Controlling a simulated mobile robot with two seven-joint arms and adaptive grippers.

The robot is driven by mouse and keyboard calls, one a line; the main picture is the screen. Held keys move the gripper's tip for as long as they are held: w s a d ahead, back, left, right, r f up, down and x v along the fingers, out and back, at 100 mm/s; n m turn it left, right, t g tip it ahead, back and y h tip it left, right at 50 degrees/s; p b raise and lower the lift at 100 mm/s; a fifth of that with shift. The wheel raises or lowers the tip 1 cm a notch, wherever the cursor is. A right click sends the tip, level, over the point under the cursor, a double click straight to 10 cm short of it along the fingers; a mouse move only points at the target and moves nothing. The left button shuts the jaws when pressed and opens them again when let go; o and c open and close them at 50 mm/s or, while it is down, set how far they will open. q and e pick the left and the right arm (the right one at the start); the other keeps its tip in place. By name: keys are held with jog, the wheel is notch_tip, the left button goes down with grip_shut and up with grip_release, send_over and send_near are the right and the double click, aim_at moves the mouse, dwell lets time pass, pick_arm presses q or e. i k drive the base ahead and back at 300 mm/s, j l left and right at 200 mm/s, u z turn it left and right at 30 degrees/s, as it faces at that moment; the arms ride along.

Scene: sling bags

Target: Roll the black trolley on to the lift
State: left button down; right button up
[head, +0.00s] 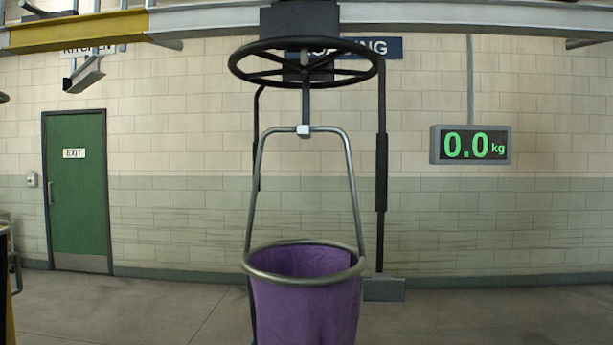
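A black trolley body (299,20) sits at the overhead rail at the top centre, partly cut off by the frame. A black spoked ring (304,63) hangs below it. A grey metal bail hooked under the ring carries a purple sling bag (305,305), which hangs upright with its round rim open. The bag's bottom is out of frame. The overhead rail has a yellow section (75,31) at the left and a grey section (480,17) at the right. I cannot tell which part is the lift. Neither of my grippers is in view.
A black upright bar (381,150) with a grey box (384,289) at its foot stands right of the bag. A display (470,145) reads 0.0 kg. A green exit door (77,190) is at the left. Visible floor (490,315) at the right is clear.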

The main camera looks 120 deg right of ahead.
aim_at(304, 28)
jog(key=z, duration=4.35)
